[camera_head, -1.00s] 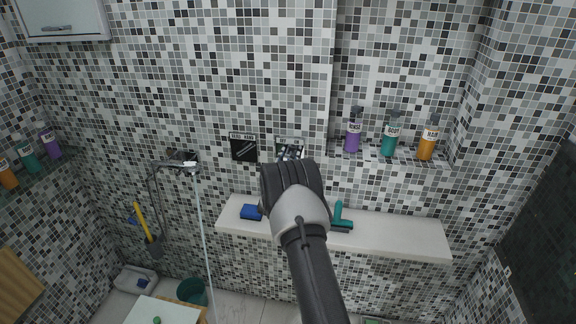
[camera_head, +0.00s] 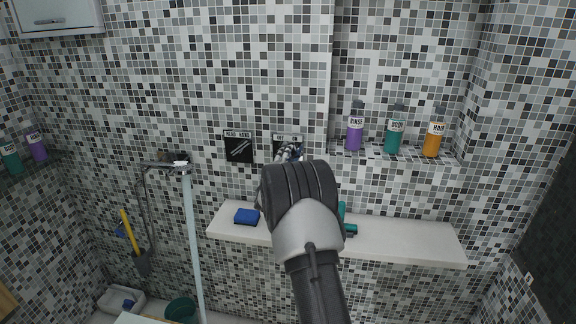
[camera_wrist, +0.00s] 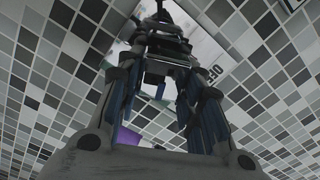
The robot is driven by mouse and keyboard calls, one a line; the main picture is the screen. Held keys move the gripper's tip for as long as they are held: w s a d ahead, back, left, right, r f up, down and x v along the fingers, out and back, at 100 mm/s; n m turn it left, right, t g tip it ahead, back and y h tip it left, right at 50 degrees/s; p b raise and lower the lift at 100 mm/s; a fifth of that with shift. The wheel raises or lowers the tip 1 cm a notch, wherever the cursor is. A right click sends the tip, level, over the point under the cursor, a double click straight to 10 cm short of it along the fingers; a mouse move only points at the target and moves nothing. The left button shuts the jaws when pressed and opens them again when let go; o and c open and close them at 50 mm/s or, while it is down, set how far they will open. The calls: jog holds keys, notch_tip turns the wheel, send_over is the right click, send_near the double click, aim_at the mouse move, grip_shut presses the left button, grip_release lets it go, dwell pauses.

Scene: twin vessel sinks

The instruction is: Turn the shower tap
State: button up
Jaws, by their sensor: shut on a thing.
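The shower tap's plate (camera_head: 287,139) is on the tiled wall in the head view, with small lettering along its top. In the wrist view the pale plate (camera_wrist: 204,42) shows letters that look like "OFF", upside down. My gripper (camera_head: 290,153) is at the plate, mostly hidden behind my dark wrist. In the wrist view my gripper (camera_wrist: 160,50) has its fingers drawn together at the plate, shut on the tap's handle. The handle is mostly hidden by the fingers, so its angle cannot be told. A pale water stream (camera_head: 192,240) falls from the shower head (camera_head: 178,168) at left.
A second dark labelled plate (camera_head: 239,149) is left of the tap. Purple (camera_head: 355,132), teal (camera_head: 394,135) and orange (camera_head: 433,139) bottles stand in a niche at right. A white ledge (camera_head: 400,239) below holds a blue sponge (camera_head: 247,216) and a teal tool (camera_head: 349,229).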

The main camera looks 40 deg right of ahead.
jog(key=shift+m, duration=0.8)
jog(key=o, duration=1.1)
jog(key=v, duration=1.2)
